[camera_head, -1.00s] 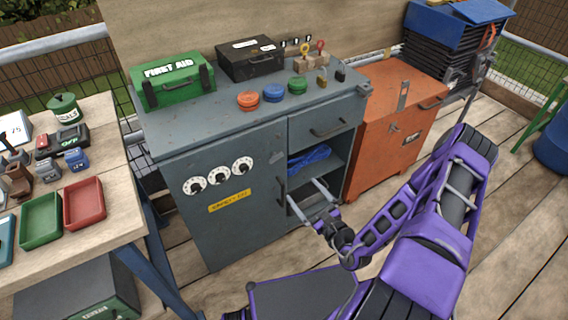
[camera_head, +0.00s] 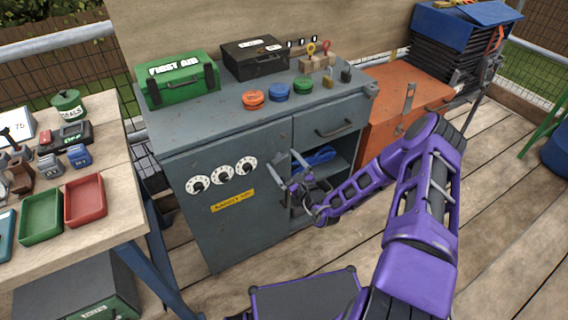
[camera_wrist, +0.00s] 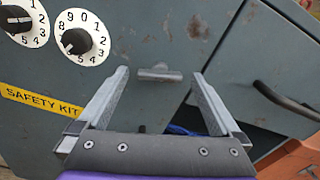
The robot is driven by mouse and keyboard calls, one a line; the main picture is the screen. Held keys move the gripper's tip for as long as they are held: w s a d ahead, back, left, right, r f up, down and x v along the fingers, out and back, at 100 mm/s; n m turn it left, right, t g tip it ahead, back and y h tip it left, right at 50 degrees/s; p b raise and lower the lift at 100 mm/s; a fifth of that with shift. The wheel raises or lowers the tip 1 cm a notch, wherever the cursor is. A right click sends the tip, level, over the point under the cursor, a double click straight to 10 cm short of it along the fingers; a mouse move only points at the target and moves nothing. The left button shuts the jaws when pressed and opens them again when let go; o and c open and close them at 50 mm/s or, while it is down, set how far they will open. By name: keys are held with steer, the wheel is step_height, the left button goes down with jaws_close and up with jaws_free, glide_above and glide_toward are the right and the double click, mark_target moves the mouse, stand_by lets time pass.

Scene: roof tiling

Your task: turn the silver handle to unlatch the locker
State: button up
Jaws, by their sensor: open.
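The locker (camera_head: 225,225) is a grey cabinet front with three dials and a yellow SAFETY KIT label; it also shows in the wrist view (camera_wrist: 60,120). The silver handle (camera_wrist: 160,73) is a short horizontal bar on the door in the wrist view, right of the dials. My gripper (camera_head: 287,169) is open at the door's right edge. In the wrist view its two fingers lie left and right of the handle, apart from it, with nothing held. In the head view I cannot make out the handle behind the gripper.
Right of the door is an open shelf with a blue bundle (camera_head: 318,156), under a drawer with a dark pull (camera_head: 336,130). An orange cabinet (camera_head: 385,120) stands further right. A wooden table with trays (camera_head: 85,198) stands at left.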

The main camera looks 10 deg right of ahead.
steer(key=c, duration=1.3)
steer(key=shift+r+m+p, duration=0.15)
steer(key=shift+m+p, duration=0.5)
steer(key=shift+m, duration=0.05)
steer(key=shift+m+p, duration=0.45)
steer(key=shift+m, duration=0.65)
steer(key=o, duration=1.3)
steer(key=p+v, duration=0.1)
steer(key=v, duration=1.6)
steer(key=shift+s+p, duration=0.2)
steer(key=shift+p, duration=0.1)
